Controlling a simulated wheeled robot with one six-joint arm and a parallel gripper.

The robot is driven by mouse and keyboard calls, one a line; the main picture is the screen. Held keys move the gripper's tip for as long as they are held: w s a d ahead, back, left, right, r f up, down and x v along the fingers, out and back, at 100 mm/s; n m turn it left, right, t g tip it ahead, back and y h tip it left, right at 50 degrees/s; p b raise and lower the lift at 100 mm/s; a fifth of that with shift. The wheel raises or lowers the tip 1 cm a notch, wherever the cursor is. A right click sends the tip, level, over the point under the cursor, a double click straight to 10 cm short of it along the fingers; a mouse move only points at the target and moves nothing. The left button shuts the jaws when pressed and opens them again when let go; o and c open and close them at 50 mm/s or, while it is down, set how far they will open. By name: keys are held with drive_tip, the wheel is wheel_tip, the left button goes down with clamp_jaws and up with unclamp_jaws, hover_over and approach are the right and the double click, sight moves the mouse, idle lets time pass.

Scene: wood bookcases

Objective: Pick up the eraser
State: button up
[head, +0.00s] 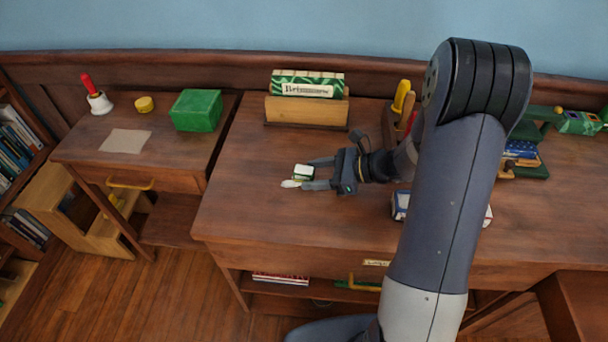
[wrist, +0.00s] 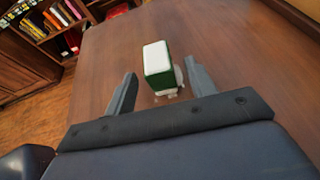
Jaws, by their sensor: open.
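A small white block with a green side, which looks like the eraser (head: 303,172), stands on the large wooden desk. In the wrist view the eraser (wrist: 157,62) shows a white top and a green edge. My gripper (head: 311,174) is open and low over the desk, pointing left. Its fingers lie to either side of the eraser's near end, and the block reaches past the fingertips in the wrist view (wrist: 160,80). I see no clear contact. A small white item (head: 290,183) lies beside the eraser, close to the lower finger.
A wooden holder (head: 305,110) with a green patterned box stands at the back. A blue-white-red box (head: 400,205) sits partly behind my arm. The desk's left part is clear.

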sight(297, 174)
drive_tip(key=x, duration=0.5)
drive_tip(key=shift+r, duration=0.2)
drive_tip(key=shift+c, duration=0.4)
drive_tip(key=c, duration=1)
